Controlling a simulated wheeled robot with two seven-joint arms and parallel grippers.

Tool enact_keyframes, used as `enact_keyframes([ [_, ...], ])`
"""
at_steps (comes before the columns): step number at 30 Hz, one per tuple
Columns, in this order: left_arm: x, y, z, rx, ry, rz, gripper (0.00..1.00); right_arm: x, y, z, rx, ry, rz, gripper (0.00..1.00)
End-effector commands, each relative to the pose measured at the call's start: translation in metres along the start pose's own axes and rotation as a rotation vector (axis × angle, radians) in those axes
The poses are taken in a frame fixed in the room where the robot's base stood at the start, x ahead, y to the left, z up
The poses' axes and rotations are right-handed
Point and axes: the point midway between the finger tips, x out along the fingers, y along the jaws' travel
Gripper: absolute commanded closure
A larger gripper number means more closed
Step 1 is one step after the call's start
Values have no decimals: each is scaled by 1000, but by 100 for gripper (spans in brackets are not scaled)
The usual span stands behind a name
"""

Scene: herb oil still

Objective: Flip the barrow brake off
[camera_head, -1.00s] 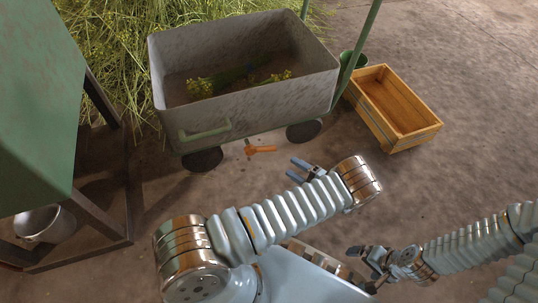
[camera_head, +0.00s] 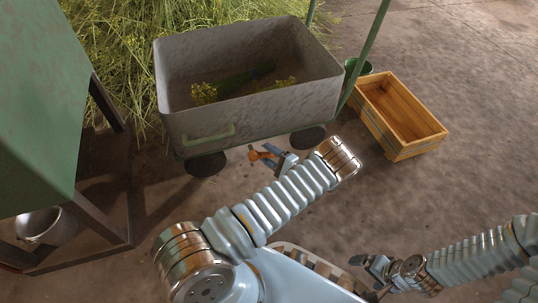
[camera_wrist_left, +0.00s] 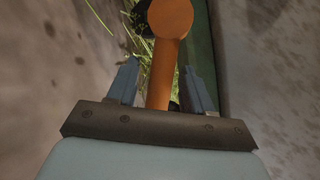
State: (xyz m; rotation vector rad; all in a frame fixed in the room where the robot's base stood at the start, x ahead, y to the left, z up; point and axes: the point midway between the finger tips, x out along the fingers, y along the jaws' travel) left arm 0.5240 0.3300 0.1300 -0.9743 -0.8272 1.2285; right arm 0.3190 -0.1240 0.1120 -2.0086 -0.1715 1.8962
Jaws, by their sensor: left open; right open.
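The grey barrow (camera_head: 250,100) stands on dark wheels with herb sprigs inside. Its orange brake lever (camera_head: 262,156) sticks out low under the near side, between the wheels. My left gripper (camera_head: 284,160) is open right at the lever. In the left wrist view, the orange lever (camera_wrist_left: 165,65) runs between the two open fingers (camera_wrist_left: 163,85), its round knob beyond the fingertips; I cannot tell whether a finger touches it. My right gripper (camera_head: 372,272) is open and empty, low on the right over the floor.
A wooden crate (camera_head: 437,140) and a green bucket (camera_head: 367,69) stand right of the barrow. A green still body (camera_head: 40,100) on a dark frame fills the left, with a metal pot (camera_head: 45,228) beneath. Cut herbs (camera_head: 130,50) lie behind. The floor at right is clear.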

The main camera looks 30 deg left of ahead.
Motion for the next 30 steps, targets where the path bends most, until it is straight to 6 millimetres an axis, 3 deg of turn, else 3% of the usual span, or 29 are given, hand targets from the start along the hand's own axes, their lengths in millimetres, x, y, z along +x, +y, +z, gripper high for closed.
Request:
enact_keyframes([
  [4, 0, 0, 0, 0, 0, 0, 53, 0, 0, 0, 0, 0, 0, 0],
  [13, -1, 0, 0, 0, 0, 0, 98, 0, 0, 0, 0, 0, 0, 0],
  [30, -1, -8, 3, -75, 19, 42, 100, -10, -4, 0, 0, -2, 0, 0],
])
